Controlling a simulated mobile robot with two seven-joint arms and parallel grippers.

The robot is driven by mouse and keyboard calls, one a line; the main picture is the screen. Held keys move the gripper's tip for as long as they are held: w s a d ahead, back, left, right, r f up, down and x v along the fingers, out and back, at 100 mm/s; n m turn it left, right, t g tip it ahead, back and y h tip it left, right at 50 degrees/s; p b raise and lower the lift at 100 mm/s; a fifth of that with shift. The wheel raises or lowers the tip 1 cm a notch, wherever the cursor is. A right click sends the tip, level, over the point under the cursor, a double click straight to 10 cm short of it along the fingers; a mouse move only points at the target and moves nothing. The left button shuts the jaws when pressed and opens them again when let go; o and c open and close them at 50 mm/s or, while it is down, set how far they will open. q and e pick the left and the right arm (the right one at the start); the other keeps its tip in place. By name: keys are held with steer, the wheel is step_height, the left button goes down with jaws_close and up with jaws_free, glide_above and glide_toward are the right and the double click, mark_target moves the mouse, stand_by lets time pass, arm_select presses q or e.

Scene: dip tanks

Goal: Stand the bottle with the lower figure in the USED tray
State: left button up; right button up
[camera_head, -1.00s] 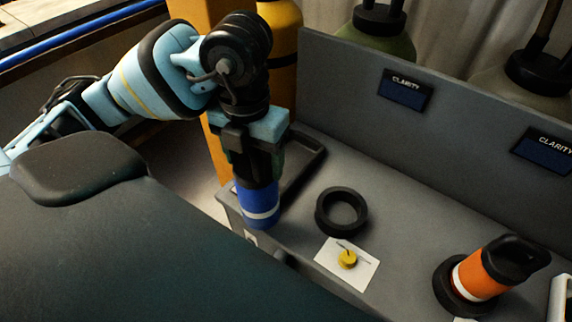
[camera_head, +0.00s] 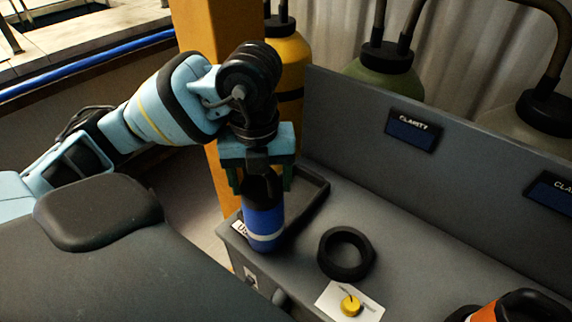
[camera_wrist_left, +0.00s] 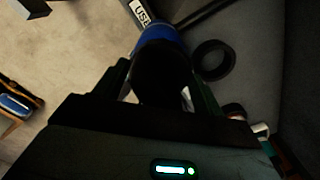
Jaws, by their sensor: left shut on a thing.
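My left gripper (camera_head: 262,184) is shut on the dark top of a blue bottle (camera_head: 264,222) with a white band. The bottle is upright at the USED tray (camera_head: 316,200), a dark shallow tray at the bench's left end. Whether its base touches the tray floor is hidden. In the left wrist view the blue bottle (camera_wrist_left: 158,42) is between the fingers, beside the tray's label (camera_wrist_left: 141,12). An orange bottle (camera_head: 512,308) is partly cut off at the lower right. The clarity displays (camera_head: 412,131) and (camera_head: 552,190) show no readable figure. My right gripper is not seen.
An empty black ring holder (camera_head: 346,253) stands right of the tray. A white card with a yellow knob (camera_head: 350,304) lies in front of it. A grey upright panel (camera_head: 350,115) runs behind the bench. A yellow post (camera_head: 222,120) stands behind my arm.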

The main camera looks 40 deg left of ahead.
arm_select(q)
steer(key=w+a+f, duration=0.1)
steer(key=w+a, duration=0.2)
steer(key=w, duration=0.9)
steer(key=shift+a, duration=0.2)
steer(key=shift+w+a+f, duration=0.1)
steer(key=shift+w+f, duration=0.1)
steer(key=shift+f, duration=0.75)
steer(key=shift+w+f, duration=0.2)
steer(key=shift+f, duration=0.85)
steer(key=o, duration=1.8)
steer(key=shift+o, duration=0.2)
